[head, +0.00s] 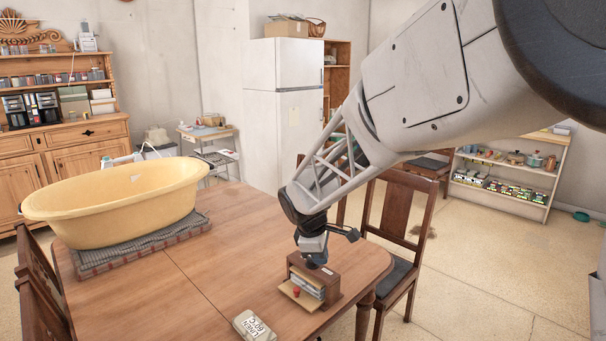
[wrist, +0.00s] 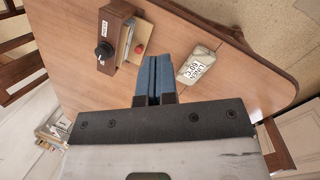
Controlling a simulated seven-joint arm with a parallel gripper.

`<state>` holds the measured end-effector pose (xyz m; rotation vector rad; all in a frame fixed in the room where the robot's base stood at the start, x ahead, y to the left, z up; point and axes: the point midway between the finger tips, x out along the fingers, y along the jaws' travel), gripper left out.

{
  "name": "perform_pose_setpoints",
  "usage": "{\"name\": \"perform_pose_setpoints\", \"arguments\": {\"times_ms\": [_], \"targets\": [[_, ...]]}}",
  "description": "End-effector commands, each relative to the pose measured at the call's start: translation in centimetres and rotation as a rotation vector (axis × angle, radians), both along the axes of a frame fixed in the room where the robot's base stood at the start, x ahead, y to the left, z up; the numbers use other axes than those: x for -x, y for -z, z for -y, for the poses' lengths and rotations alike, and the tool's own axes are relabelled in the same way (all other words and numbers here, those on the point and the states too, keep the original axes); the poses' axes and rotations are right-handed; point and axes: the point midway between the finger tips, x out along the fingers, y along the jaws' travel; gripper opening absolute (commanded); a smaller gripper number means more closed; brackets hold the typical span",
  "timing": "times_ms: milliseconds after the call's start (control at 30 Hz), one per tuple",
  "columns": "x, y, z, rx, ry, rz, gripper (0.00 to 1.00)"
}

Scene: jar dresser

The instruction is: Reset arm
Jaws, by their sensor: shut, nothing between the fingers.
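My gripper (head: 314,259) is at the end of my arm, above the small wooden dresser in the head view. In the wrist view its blue fingers (wrist: 154,76) are pressed together, with nothing between them. The small brown dresser (head: 328,287) stands near the front right of the table, with a light drawer or tray front open toward the viewer. In the wrist view the dresser (wrist: 117,28) lies to the left of the fingers, with a black knob (wrist: 103,53) and a red knob (wrist: 139,48) showing. I cannot tell the exact gap between gripper and dresser.
A pale labelled block (head: 255,326) lies on the table (head: 225,260) beside the dresser. A yellow tub (head: 120,205) stands on a folded cloth (head: 145,245) at the left. Wooden chairs (head: 402,225) stand around the table. Its middle is clear.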

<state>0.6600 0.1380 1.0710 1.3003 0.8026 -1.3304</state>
Motion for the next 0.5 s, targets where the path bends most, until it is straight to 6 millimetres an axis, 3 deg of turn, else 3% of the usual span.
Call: {"name": "perform_pose_setpoints", "arguments": {"times_ms": [200,500], "targets": [[5.2,-3.2,3.8,-0.067,0.209,0.046,0.0],[12.5,-6.1,7.9,-0.16,0.493,0.104,0.0]]}}
